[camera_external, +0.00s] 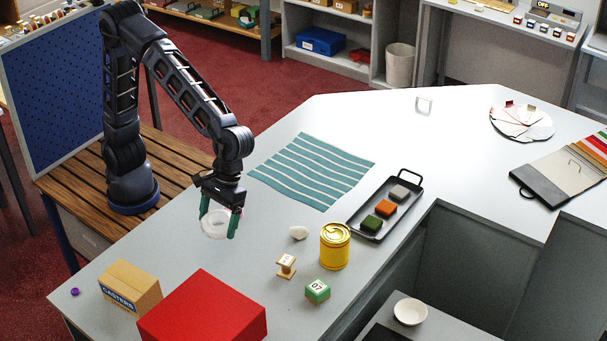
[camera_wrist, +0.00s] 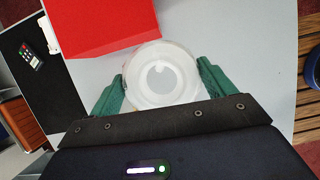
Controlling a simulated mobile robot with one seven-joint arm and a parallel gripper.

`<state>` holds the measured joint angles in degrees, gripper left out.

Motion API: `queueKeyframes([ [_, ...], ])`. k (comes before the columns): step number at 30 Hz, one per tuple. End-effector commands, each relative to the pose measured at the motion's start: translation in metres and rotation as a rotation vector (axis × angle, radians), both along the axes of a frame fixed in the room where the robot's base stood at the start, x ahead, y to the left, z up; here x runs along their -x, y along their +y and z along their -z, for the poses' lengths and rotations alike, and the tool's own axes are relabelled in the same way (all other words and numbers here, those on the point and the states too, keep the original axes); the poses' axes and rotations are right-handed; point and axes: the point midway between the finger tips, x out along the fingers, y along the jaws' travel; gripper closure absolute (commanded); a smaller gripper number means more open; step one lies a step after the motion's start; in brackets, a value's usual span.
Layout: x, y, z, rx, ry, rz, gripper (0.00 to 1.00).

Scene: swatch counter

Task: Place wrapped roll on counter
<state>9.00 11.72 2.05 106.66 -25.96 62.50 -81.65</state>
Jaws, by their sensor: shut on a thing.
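My gripper (camera_external: 218,222) has green fingers and is shut on a whitish, translucent wrapped roll (camera_external: 213,225). In the wrist view the roll (camera_wrist: 158,76) sits between the two fingers, with its round end and central hole facing the camera. The gripper points down over the left part of the pale grey counter (camera_external: 200,252). I cannot tell whether the roll touches the counter or hangs just above it.
A red box (camera_external: 205,312) and a "CASTERS" carton (camera_external: 130,288) stand at the front. A yellow tin (camera_external: 335,246), wooden stamp (camera_external: 286,266), green block (camera_external: 317,291) and white lump (camera_external: 298,232) lie right. Behind are a striped cloth (camera_external: 312,170) and black tray (camera_external: 408,178).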

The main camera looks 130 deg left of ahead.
Motion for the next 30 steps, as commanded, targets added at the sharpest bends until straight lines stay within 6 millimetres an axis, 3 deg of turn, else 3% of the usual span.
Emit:
queueKeyframes([
  [8,-0.003,0.003,-0.003,0.0,0.0,-0.008,0.42],
  [13,-0.026,0.03,-0.004,0.0,0.002,-0.078,0.42],
  [20,-0.08,0.11,-0.01,0.0,0.004,-0.269,0.42],
  [30,-0.139,0.247,-0.015,-0.001,0.007,-0.556,0.42],
])
